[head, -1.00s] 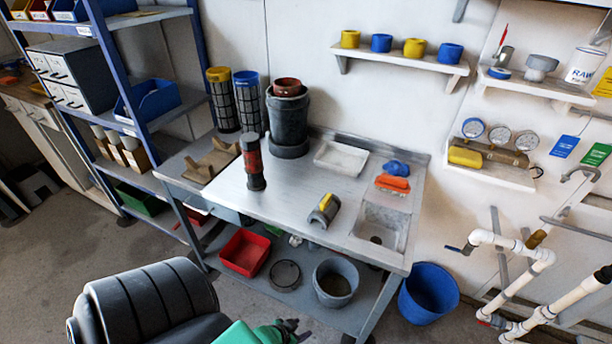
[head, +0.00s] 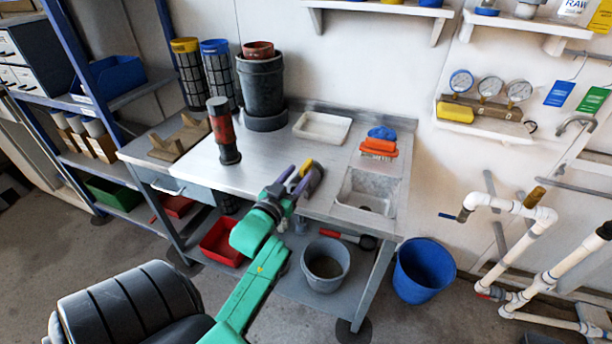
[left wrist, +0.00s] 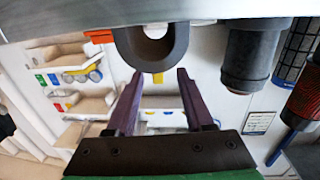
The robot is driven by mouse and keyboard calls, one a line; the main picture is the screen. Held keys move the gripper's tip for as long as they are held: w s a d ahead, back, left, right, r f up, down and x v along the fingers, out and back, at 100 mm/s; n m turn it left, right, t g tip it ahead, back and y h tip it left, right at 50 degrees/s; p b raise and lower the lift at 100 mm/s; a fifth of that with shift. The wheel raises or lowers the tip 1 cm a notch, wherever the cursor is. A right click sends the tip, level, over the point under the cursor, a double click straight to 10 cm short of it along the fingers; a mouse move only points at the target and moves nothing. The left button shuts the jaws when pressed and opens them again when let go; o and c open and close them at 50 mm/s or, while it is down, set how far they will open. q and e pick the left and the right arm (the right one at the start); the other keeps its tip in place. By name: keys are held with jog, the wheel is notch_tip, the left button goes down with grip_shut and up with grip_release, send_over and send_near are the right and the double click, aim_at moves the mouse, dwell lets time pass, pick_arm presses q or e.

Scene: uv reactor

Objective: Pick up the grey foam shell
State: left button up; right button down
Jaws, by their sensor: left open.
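In the left wrist view, which looks upside down, the shell (left wrist: 178,45) is a grey U-shaped arch against the worktop. My left gripper (head: 293,179) is open, with two purple fingers. In the left wrist view the fingers (left wrist: 154,82) point at the shell, one towards each side of it, with nothing held between them. Contact cannot be made out. My right gripper is not in view.
A red and black cylinder (head: 223,131) and a dark canister (head: 263,90) stand on the worktop. A white tray (head: 322,128), orange block (head: 379,146) and sink (head: 368,190) lie right. A grey bucket (head: 325,264) and red bin (head: 222,242) are below.

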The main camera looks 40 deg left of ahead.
aim_at(301, 172)
pick_arm(q)
jog(key=x, duration=0.4)
jog(key=shift+w, duration=0.35)
jog(key=shift+s+d, duration=0.1)
grip_shut()
